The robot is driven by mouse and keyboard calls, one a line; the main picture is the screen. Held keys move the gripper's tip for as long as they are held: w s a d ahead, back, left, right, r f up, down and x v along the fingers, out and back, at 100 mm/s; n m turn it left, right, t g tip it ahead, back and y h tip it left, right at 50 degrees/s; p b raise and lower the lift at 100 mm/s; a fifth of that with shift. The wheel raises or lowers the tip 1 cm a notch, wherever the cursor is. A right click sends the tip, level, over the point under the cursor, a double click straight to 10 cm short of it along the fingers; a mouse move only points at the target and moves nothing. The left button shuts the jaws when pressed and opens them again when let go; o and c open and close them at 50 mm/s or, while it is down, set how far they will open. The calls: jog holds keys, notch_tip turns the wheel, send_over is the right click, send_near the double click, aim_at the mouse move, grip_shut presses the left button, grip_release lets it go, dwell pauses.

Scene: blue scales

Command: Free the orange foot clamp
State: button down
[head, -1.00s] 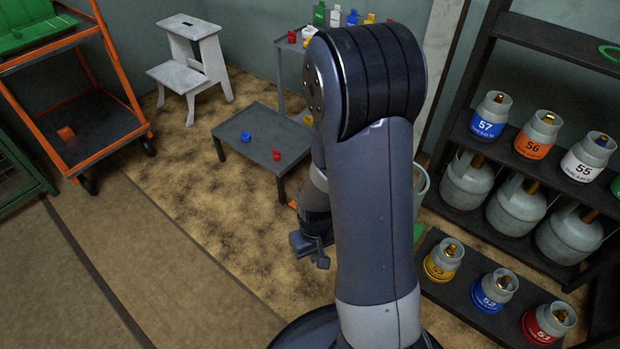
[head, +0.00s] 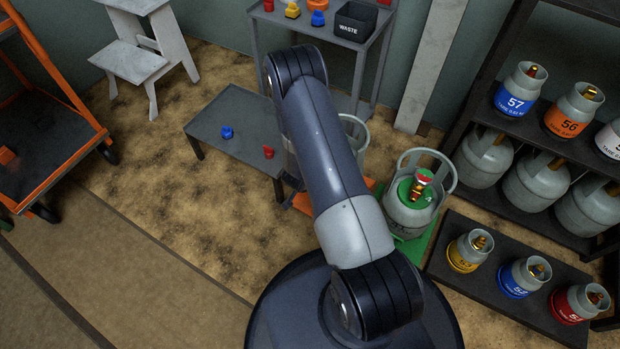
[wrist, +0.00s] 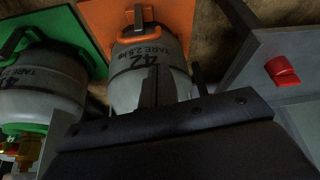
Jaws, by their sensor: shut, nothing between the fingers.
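An orange scale plate (wrist: 175,14) carries a grey gas cylinder marked 42 (wrist: 172,62), seen upside down in the wrist view. A dark clamp (wrist: 138,17) sits at the cylinder's foot on that plate; I cannot tell from its look whether it is latched. In the head view a bit of the orange plate (head: 300,205) shows beside my arm. My gripper (wrist: 152,86) is shut and empty, in front of the cylinder in the wrist view; touching or apart I cannot tell.
A green plate (wrist: 60,12) with a green-banded cylinder (head: 408,208) stands close beside. A low grey table (head: 232,108) holds a blue cap (head: 227,132) and a red cap (head: 269,152). Cylinders on a low shelf (head: 450,225) stand right. Floor at left is open.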

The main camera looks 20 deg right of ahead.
jog(key=shift+w+d+f, duration=0.25)
jog(key=shift+w+f, duration=0.05)
jog(key=shift+f, duration=0.05)
jog(key=b+x, duration=0.4)
jog(key=x, duration=0.6)
jog(key=shift+s, duration=0.1)
